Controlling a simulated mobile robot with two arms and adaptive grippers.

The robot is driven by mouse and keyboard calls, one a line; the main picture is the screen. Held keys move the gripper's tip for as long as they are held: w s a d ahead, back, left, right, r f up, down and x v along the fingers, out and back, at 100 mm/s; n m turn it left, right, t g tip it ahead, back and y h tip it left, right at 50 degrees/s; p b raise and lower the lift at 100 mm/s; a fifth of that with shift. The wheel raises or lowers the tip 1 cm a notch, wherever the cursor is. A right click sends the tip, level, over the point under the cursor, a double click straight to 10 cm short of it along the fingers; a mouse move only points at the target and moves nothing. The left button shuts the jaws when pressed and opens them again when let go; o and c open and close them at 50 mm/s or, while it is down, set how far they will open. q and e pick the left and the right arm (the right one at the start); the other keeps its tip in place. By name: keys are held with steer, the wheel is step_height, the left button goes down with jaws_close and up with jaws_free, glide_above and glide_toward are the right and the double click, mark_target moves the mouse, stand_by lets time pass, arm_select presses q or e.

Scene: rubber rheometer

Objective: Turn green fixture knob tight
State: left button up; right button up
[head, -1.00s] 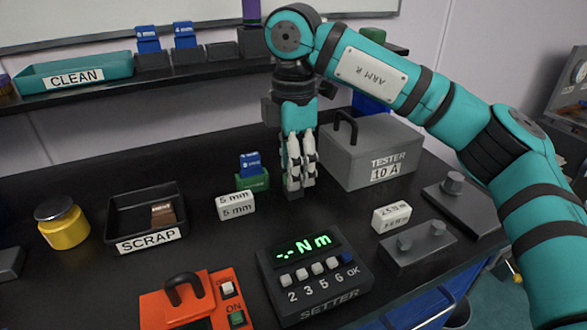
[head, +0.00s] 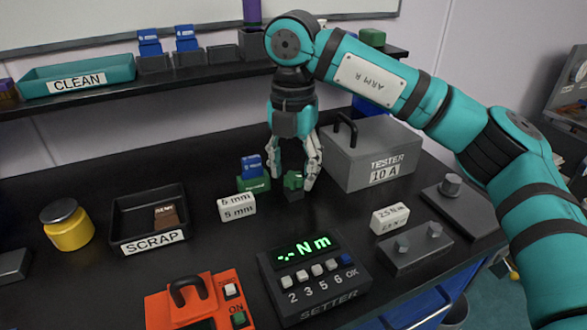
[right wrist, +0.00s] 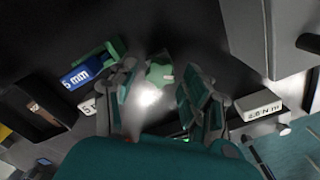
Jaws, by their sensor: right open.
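The green fixture knob (head: 293,181) sits on a small dark base on the black bench, left of the grey tester. My right gripper (head: 293,176) points down over it, with its fingers spread on either side of the knob. Whether a finger touches the knob, I cannot tell. In the right wrist view the green knob (right wrist: 160,72) shows between the open fingers (right wrist: 160,92). Next to it stands a green block (head: 254,184) with a blue piece (head: 250,166) in it. My left gripper is not in view.
The grey tester (head: 375,150) stands close to the right. A white 5 mm block (head: 237,207) lies at front left, and the setter (head: 315,280) in front. The black scrap tray (head: 125,222) and yellow jar (head: 67,225) are farther left.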

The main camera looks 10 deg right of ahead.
steer(key=n, duration=0.5)
steer(key=shift+p, duration=0.35)
steer(key=n, duration=0.3)
steer(key=shift+n, duration=0.4)
steer(key=c, duration=0.9)
steer(key=m, duration=0.3)
steer(key=shift+m, duration=0.3)
jaws_close()
steer(key=shift+m, duration=0.5)
